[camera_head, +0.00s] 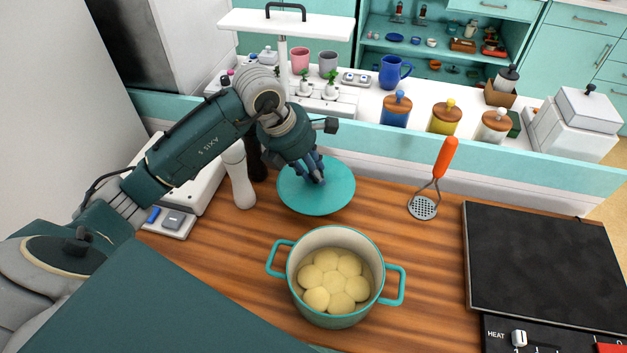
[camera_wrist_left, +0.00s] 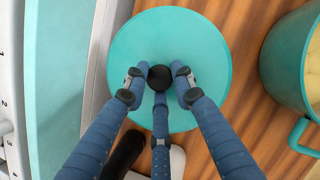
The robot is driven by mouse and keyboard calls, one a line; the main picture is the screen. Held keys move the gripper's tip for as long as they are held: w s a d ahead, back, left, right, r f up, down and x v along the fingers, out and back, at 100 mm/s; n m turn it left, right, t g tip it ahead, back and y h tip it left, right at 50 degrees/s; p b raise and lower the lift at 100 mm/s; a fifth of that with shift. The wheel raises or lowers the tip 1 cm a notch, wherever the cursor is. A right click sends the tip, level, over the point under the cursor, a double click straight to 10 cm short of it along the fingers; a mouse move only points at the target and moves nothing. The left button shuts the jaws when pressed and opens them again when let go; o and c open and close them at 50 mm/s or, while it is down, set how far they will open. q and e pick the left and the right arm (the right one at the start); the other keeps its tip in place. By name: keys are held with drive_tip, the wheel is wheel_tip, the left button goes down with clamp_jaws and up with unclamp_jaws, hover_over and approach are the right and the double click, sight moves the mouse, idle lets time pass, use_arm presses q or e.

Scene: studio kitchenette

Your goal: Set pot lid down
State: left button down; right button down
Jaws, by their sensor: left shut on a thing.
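The teal round pot lid (camera_head: 338,187) is over the wooden counter behind the pot, below my left gripper (camera_head: 316,176). The left gripper's fingers are shut on the lid's dark knob, seen in the left wrist view (camera_wrist_left: 160,78). That view shows the lid (camera_wrist_left: 200,45) flat under the blue fingers. I cannot tell whether the lid touches the counter. The teal pot (camera_head: 288,262) stands uncovered in front of the lid and holds several pale, round potatoes (camera_head: 338,280). It also shows at the right edge of the left wrist view (camera_wrist_left: 285,60). My right gripper is not in view.
A white bottle (camera_head: 239,178) and a dark one (camera_head: 256,160) stand close left of the lid. A masher with an orange handle (camera_head: 446,157) is to the right. A black cooktop (camera_head: 545,262) lies farther right. Bare wood (camera_head: 400,235) separates pot and cooktop.

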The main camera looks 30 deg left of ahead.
sight(312, 182)
use_arm(q)
drive_tip(key=shift+f, duration=0.55)
wheel_tip(312, 182, down, 2)
drive_tip(key=shift+f, duration=0.55)
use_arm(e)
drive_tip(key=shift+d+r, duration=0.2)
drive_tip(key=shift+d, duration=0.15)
use_arm(q)
drive_tip(key=shift+f, duration=0.2)
drive_tip(key=c, duration=1.4)
unclamp_jaws()
drive_tip(key=shift+c, duration=0.2)
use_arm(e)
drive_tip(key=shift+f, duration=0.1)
